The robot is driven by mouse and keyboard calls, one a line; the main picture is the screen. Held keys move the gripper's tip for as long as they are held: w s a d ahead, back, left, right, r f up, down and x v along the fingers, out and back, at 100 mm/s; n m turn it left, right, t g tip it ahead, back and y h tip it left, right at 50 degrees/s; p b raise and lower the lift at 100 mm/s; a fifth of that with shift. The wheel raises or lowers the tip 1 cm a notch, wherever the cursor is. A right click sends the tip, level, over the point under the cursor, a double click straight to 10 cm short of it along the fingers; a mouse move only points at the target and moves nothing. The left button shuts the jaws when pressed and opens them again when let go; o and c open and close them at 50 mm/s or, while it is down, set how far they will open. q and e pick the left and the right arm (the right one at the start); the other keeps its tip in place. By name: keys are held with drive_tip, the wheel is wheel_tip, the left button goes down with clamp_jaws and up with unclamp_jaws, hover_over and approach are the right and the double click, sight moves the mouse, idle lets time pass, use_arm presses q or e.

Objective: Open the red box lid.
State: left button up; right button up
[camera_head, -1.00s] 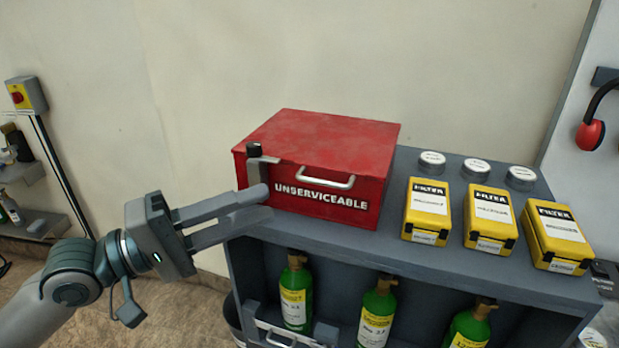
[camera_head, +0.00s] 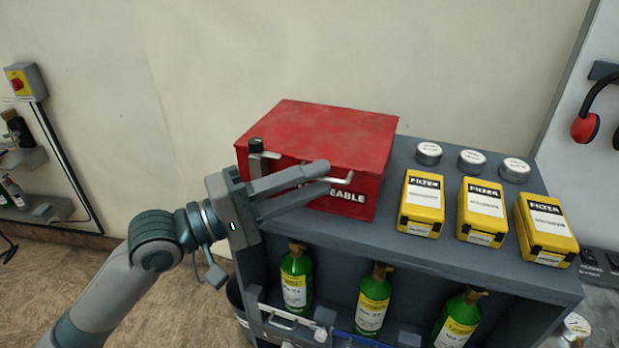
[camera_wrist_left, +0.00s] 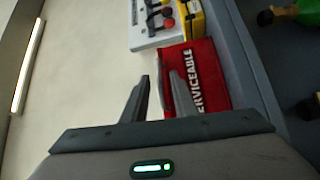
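The red box (camera_head: 350,195) stands on the grey shelf unit with its lid (camera_head: 325,130) shut. A silver handle (camera_head: 345,180) is on its front, partly hidden by my gripper, which also covers part of the white lettering. A latch with a black knob (camera_head: 257,147) sits at the box's front left. My left gripper (camera_head: 324,177) is open in front of the box, its fingertips close to the handle; contact cannot be told. In the left wrist view, the fingers (camera_wrist_left: 160,78) are apart beside the red box (camera_wrist_left: 205,65). My right gripper is not in view.
Several yellow filter cases (camera_head: 483,210) and silver round tins (camera_head: 472,160) stand right of the box on the grey shelf unit (camera_head: 410,250). Green bottles (camera_head: 372,305) stand below. A plain wall is behind. Red ear defenders (camera_head: 585,128) hang at right.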

use_arm(q)
clamp_jaws()
idle(1.4)
